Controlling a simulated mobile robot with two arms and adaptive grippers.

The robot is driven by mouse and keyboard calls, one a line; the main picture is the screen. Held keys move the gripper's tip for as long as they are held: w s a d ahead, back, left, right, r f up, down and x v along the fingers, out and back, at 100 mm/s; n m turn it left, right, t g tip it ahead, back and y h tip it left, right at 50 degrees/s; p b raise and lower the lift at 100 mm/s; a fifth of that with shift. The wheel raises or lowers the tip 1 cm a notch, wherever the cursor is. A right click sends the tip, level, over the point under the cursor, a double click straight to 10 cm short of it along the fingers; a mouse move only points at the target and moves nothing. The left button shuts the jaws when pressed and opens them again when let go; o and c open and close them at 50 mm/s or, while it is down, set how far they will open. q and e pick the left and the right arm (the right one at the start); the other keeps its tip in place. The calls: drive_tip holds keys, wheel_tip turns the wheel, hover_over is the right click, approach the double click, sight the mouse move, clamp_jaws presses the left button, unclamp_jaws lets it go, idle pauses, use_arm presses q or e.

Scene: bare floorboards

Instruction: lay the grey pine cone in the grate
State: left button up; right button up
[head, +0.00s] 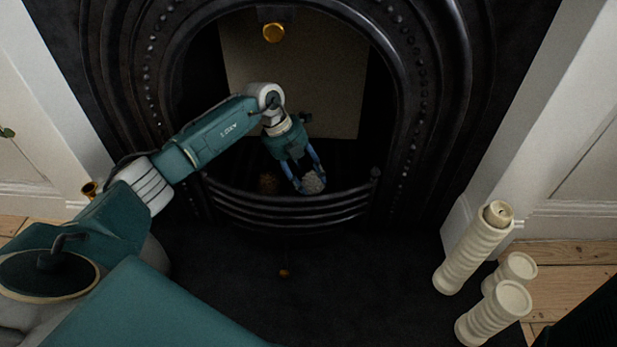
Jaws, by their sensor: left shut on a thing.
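The grey pine cone (312,183) is between the fingertips of my left gripper (308,184), inside the fireplace opening, just behind the curved front bars of the grate (290,212). My left gripper is shut on it and points down. I cannot tell whether the cone touches the grate floor. My right gripper is not in view.
The black cast-iron arch (440,100) surrounds the opening closely. Several cream candle holders (474,248) stand at the right of the dark hearth (350,280). A small brown object (284,272) lies on the hearth. The hearth's middle is otherwise clear.

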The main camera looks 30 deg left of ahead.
use_arm(q)
drive_tip(key=shift+f, duration=0.5)
idle(0.3)
drive_tip(key=o, duration=1)
drive_tip(key=shift+c, duration=0.2)
